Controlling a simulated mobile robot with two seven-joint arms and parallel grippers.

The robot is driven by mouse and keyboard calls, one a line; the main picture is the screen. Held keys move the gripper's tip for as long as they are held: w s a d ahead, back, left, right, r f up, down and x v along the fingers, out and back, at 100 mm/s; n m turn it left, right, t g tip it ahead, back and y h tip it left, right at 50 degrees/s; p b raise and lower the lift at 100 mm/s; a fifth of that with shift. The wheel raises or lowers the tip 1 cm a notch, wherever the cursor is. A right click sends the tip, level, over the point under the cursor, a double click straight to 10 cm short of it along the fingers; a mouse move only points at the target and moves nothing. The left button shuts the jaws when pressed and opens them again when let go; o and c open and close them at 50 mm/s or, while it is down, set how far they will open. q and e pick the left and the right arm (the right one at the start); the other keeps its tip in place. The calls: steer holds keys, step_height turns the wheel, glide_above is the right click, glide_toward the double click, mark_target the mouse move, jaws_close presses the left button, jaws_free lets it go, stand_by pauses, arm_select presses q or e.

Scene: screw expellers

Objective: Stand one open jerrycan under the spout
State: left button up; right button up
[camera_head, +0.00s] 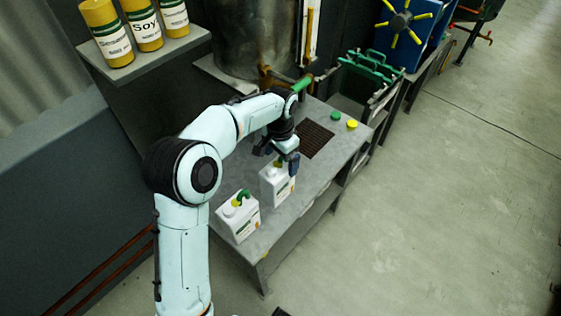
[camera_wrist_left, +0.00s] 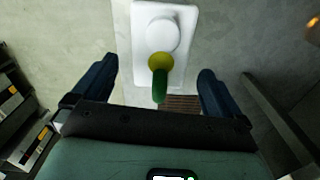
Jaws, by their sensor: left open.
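Two white jerrycans, each with a green-and-yellow handle, stand upright on the grey metal table (camera_head: 262,247). One jerrycan (camera_head: 240,219) is nearer the front; the other jerrycan (camera_head: 272,190) is under my left gripper (camera_head: 285,164). In the left wrist view this jerrycan (camera_wrist_left: 143,45) shows from above, with a round white neck and its handle toward the gripper. My left gripper (camera_wrist_left: 157,88) is open, its fingers apart on either side of the handle's line. The green-levered spout (camera_head: 302,84) is at the tank, beyond the gripper. My right gripper is not seen.
A dark grate (camera_head: 316,139) lies in the table beyond the jerrycan. A green cap (camera_head: 336,116) and a yellow cap (camera_head: 352,124) lie near the table's right edge. A shelf (camera_head: 160,53) with yellow containers (camera_head: 142,25) is at upper left. Open floor lies right.

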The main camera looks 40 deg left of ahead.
arm_select(q)
step_height(320, 180, up, 10)
steer(key=shift+f+p, duration=0.2)
steer(key=shift+p, duration=0.5)
